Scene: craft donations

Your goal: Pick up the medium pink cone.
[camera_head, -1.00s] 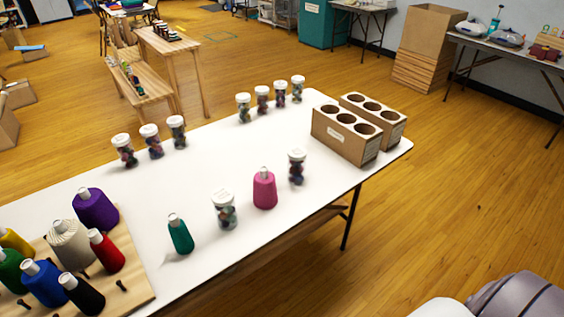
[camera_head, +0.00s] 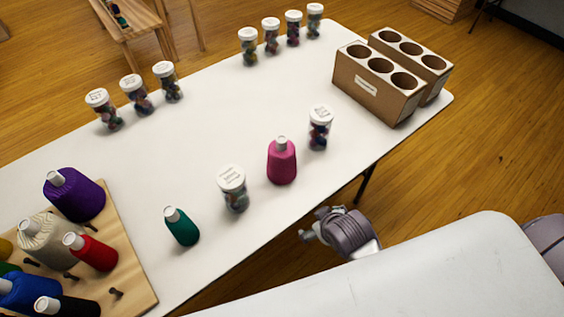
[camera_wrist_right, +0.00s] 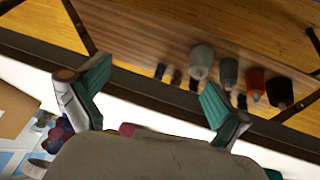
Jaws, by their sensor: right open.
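The pink cone (camera_head: 282,162) stands upright near the front edge of the white table, between two lidded jars. In the right wrist view, a small pink patch (camera_wrist_right: 128,129) shows behind the gripper body, mostly hidden. My right gripper (camera_wrist_right: 155,90) is open, its two green-padded fingers apart with nothing between them. In the head view, my grey right wrist is just off the table's front edge, below and right of the pink cone; the fingers are not clear there. My left gripper is not in view.
A jar (camera_head: 234,189) and a green cone (camera_head: 181,227) stand left of the pink cone; another jar (camera_head: 320,128) is close on its right. Cardboard holders (camera_head: 377,85) stand at the right end. A wooden peg board (camera_head: 135,270) with several cones is at left. The table's middle is clear.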

